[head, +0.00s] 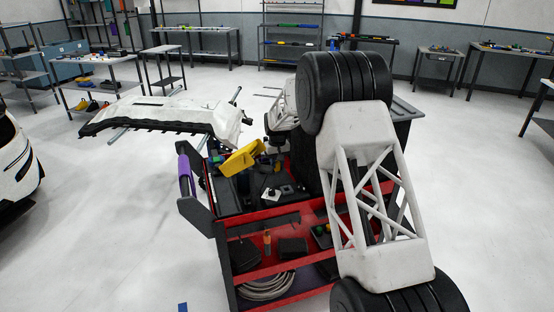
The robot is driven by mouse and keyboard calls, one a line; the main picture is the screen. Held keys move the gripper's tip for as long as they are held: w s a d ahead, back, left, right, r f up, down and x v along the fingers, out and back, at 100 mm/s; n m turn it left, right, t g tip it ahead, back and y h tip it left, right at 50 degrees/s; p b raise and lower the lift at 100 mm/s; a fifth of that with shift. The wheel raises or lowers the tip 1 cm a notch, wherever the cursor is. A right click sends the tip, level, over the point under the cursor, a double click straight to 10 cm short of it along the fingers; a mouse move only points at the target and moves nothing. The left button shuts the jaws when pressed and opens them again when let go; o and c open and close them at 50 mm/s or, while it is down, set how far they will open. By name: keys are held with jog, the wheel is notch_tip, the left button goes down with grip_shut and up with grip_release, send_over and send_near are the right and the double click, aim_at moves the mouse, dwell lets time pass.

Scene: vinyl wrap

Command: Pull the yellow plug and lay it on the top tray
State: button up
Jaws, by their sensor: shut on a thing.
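A yellow piece (243,158), which I take for the yellow plug, shows tilted above the left part of the cart's dark top tray (228,200). My gripper (265,162) is small and dark in this view, right beside the yellow piece at its right end. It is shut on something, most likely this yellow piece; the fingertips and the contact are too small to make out. My white arm link hides the right part of the top tray.
The red and black cart (262,218) has a lower shelf with a coiled hose (266,286) and dark blocks. A purple roll (185,174) stands at its left edge. Dark objects crowd the top tray. A white car bumper (160,114) lies on a stand behind left.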

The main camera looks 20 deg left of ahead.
aim_at(277, 169)
jog(key=shift+f, duration=1.05)
jog(key=shift+f, duration=0.75)
dwell(1.4)
jog(key=o, duration=1)
jog(key=shift+c, duration=0.2)
jog(key=shift+r, duration=3.9)
